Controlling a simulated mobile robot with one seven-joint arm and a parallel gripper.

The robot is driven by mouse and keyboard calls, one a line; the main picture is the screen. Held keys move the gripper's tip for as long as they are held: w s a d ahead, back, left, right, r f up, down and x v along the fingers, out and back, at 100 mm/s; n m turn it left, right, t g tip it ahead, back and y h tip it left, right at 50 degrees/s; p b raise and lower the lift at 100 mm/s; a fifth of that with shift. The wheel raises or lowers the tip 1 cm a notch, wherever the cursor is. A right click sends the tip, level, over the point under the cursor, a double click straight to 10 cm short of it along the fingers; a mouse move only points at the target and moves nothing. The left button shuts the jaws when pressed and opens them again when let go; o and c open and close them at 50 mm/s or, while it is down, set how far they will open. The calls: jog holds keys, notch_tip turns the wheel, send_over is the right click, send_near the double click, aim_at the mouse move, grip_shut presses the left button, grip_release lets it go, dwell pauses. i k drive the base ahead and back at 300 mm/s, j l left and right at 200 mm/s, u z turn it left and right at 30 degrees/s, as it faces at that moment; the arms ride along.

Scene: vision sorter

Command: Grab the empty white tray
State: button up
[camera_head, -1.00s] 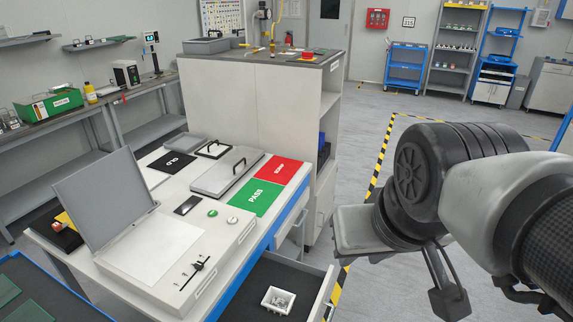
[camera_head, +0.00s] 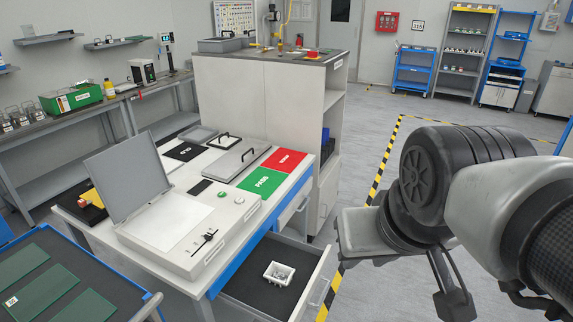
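A small white tray (camera_head: 268,276) sits in the open dark-lined drawer (camera_head: 247,290) at the front of the workbench. Small grey items seem to lie in it, but they are too small to make out. My gripper (camera_head: 453,304) hangs at the lower right, above the floor and to the right of the drawer, well apart from the tray. It is partly hidden by my own wrist, and I cannot tell how far its fingers are apart. Nothing shows clearly held in it.
The workbench carries an open grey-lidded device (camera_head: 165,222), a green PASS mat (camera_head: 262,181) and a red mat (camera_head: 284,160). A blue-edged cart (camera_head: 98,270) with green boards stands at lower left. A tall cabinet (camera_head: 258,95) stands behind. Free floor lies to the right.

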aim_at(277, 273)
jog(key=i+j, duration=0.3)
jog(key=j, duration=0.15)
jog(key=i+j+u, duration=0.15)
jog(key=i+j, duration=0.15)
jog(key=j, duration=0.15)
